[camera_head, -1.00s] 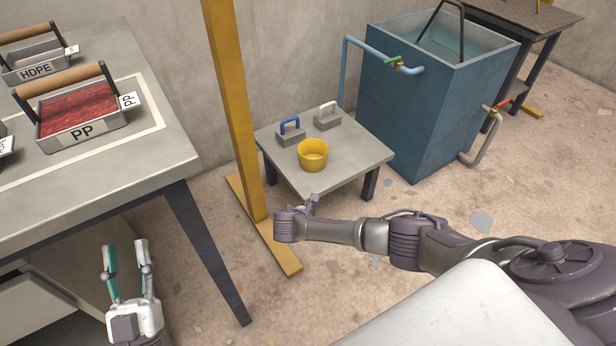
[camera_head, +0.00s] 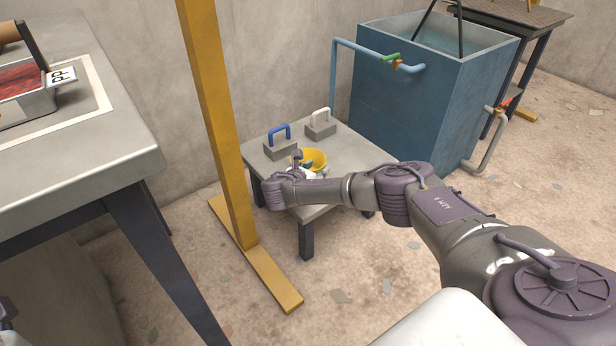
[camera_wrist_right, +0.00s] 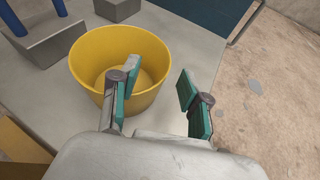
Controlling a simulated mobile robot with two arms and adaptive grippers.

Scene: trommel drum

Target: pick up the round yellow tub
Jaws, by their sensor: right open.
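The round yellow tub (camera_head: 316,158) stands upright on a low grey table (camera_head: 345,152), partly hidden by my right gripper (camera_head: 302,168) in the head view. In the right wrist view, the tub (camera_wrist_right: 88,62) is open-topped and looks empty. My right gripper (camera_wrist_right: 160,92) is open there. Its left finger overlaps the tub's interior and its right finger is outside, so the tub's right rim lies between them. I cannot tell whether either finger touches the tub. Only a sliver of what seems my left gripper shows at the head view's lower left edge, its fingers out of view.
A blue-handled block (camera_head: 280,142) and a white-handled block (camera_head: 320,125) stand behind the tub. A yellow post (camera_head: 218,120) rises left of the low table. A blue water tank (camera_head: 415,110) stands behind right. A larger workbench (camera_head: 90,150) is at left.

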